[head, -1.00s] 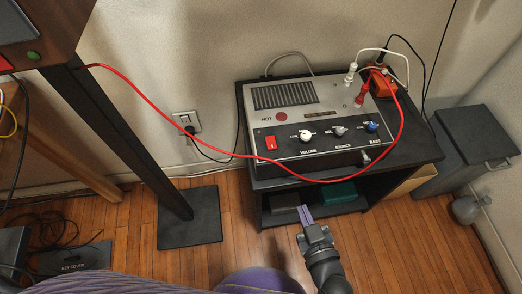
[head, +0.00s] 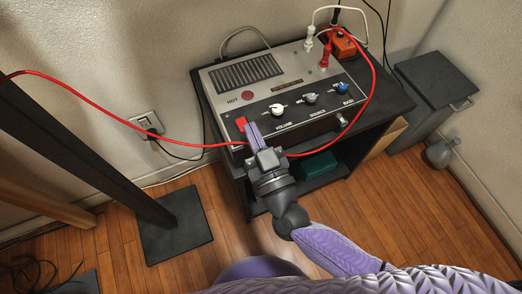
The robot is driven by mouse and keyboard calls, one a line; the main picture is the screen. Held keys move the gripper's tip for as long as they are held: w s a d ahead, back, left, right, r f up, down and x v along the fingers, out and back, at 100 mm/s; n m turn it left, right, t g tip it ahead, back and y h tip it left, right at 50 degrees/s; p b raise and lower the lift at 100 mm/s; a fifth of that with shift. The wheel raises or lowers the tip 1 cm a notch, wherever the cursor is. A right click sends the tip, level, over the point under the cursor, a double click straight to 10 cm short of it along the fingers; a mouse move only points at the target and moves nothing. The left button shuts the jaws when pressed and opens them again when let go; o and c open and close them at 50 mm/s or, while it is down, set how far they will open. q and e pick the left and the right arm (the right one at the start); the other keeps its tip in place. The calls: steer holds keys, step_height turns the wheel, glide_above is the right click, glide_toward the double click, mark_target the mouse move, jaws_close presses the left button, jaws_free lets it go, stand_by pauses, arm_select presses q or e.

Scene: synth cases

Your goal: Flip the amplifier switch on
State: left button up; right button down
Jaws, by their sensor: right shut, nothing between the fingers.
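The amplifier (head: 290,85) is a silver box with a black front panel, on top of a dark stand. Its red rocker switch (head: 241,122) is at the left end of the panel. My right gripper (head: 250,126) is shut and empty, with its purple fingertips at the right side of the switch, partly covering it. I cannot tell whether the fingers touch the switch, nor which way the rocker is tilted. My left gripper is out of view.
A red cable (head: 100,93) runs across the panel's left side and past my gripper, looping up to the plugs. Volume (head: 278,110), source and bass knobs sit right of the switch. A wall outlet (head: 146,123) and a dark post (head: 75,155) stand left. A grey bin (head: 437,80) is at right.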

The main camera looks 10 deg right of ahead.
mark_target(245, 118)
steer(key=x, duration=0.3)
steer(key=shift+w+a+b, duration=0.15)
steer(key=shift+w+b, duration=0.2)
steer(key=shift+b, duration=0.05)
steer(key=f+b, duration=0.1)
steer(key=f, duration=0.1)
steer(key=f+b, duration=0.1)
steer(key=shift+s+f+b, duration=0.25)
steer(key=shift+s+b, duration=0.05)
steer(key=shift+b, duration=0.05)
steer(key=shift+s+f, duration=0.1)
steer(key=shift+f, duration=0.15)
